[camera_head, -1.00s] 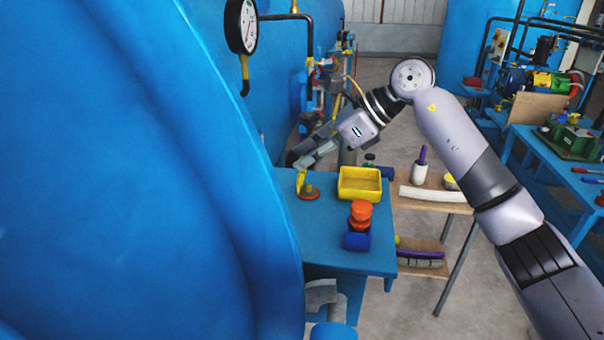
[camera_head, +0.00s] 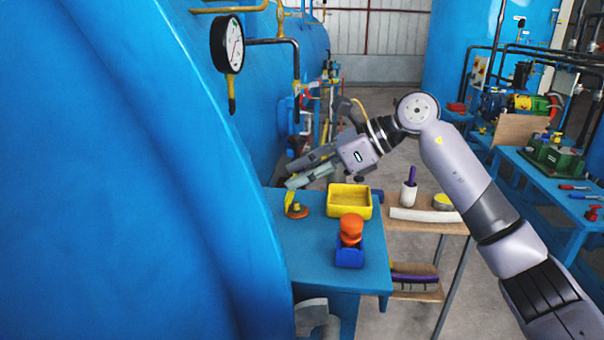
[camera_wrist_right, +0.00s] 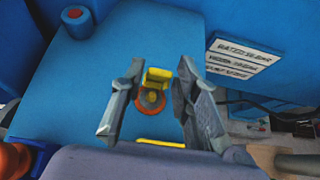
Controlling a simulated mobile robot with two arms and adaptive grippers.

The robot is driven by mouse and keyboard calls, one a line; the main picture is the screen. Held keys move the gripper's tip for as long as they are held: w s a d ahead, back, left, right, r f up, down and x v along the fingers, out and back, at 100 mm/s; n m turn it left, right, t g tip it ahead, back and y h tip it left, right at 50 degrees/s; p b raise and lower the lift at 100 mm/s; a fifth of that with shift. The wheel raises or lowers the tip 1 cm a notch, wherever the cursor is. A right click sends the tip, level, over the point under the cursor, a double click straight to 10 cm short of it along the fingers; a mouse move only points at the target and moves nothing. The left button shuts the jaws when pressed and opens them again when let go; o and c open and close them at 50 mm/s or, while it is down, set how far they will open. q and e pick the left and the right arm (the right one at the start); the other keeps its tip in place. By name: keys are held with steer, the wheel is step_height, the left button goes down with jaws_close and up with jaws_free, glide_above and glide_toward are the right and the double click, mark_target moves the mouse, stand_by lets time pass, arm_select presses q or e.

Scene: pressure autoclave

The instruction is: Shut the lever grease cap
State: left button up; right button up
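The lever grease cap is an orange-red disc (camera_head: 297,212) with a yellow lever (camera_head: 289,198) on the blue table. The lever sticks up from the disc at its left side in the head view. In the right wrist view, the disc (camera_wrist_right: 150,101) and lever (camera_wrist_right: 158,77) show between my fingers. My right gripper (camera_head: 290,174) is above the cap, its fingers (camera_wrist_right: 161,68) spread on either side with nothing held. I cannot tell whether a finger touches the lever. My left gripper is not in view.
A yellow tray (camera_head: 349,213) stands right of the cap. A red-orange jar (camera_head: 351,228) sits in a blue holder (camera_head: 350,258) nearer the front. The large blue vessel (camera_head: 130,180) fills the left side; a pressure gauge (camera_head: 228,44) hangs above.

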steer(key=shift+o, duration=1.2)
steer(key=v, duration=1.2)
steer(key=shift+c, duration=0.4)
